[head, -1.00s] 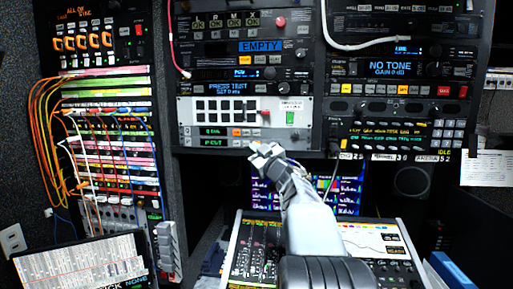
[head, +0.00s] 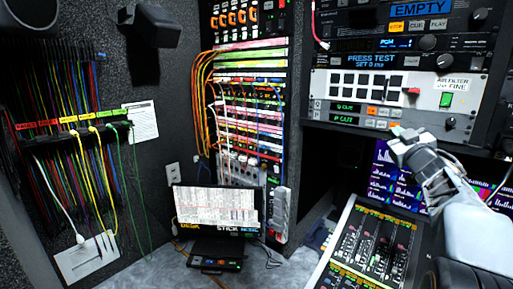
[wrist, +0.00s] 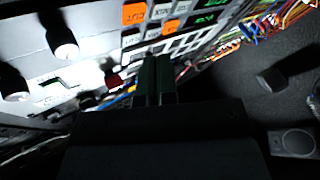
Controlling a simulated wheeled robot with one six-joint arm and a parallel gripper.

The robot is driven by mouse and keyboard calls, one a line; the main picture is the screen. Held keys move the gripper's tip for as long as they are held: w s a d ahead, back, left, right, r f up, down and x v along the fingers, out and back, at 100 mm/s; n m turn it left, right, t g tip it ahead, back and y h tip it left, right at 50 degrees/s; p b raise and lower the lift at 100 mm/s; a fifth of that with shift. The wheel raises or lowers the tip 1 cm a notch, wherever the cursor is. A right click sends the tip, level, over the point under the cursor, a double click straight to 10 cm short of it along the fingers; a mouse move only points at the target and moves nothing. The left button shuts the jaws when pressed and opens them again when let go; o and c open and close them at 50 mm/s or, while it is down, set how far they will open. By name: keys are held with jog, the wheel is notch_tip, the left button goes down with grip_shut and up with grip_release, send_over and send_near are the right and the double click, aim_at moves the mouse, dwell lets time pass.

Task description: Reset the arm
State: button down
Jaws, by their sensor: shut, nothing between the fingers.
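My gripper (head: 398,136) is at the right of the head view, on the end of my grey-white arm. It is just below the white rack panel (head: 346,88) with the black button grid, close to its lower edge. In the wrist view the two dark fingers (wrist: 158,80) lie side by side, shut with nothing between them. Beyond them are the panel's buttons, including an orange one (wrist: 135,13), and knobs (wrist: 62,42). I cannot tell whether the fingertips touch the panel.
A mixing console (head: 366,244) lies below my arm, with a purple-lit monitor (head: 393,190) behind it. A laptop-like screen (head: 215,212) stands on the counter. Orange patch cables (head: 202,100) hang from the middle rack. Colored cables (head: 95,180) hang on the left wall.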

jog(key=s+d+f+m+g+h, duration=0.2)
jog(key=d+f+m+g+h, duration=0.25)
jog(key=f+h, duration=0.2)
jog(key=s+a+f+m+g, duration=0.1)
jog(key=s+f+m+g, duration=0.15)
jog(key=f, duration=0.25)
jog(key=s+a+f+m+g, duration=0.1)
jog(key=s+a+f+g, duration=0.15)
jog(key=f, duration=0.25)
jog(key=s+a+f+n+g+y, duration=0.1)
jog(key=s+a+f+g+y, duration=0.1)
jog(key=a, duration=0.7)
jog(key=s+a+f+n+g+y, duration=0.1)
jog(key=s+a+f+g+y, duration=0.1)
jog(key=s+a+f, duration=0.5)
jog(key=s+a+f+n+g+y+b, duration=0.1)
jog(key=s+a+f+g+y, duration=0.1)
jog(key=s+a+f+y, duration=0.2)
jog(key=s+a, duration=0.3)
jog(key=a, duration=0.5)
jog(key=shift+s+a+f+y, duration=0.25)
jog(key=shift+a+f+y, duration=0.1)
jog(key=shift+f, duration=0.05)
jog(key=c, duration=1.8)
grip_release()
jog(key=shift+g, duration=0.25)
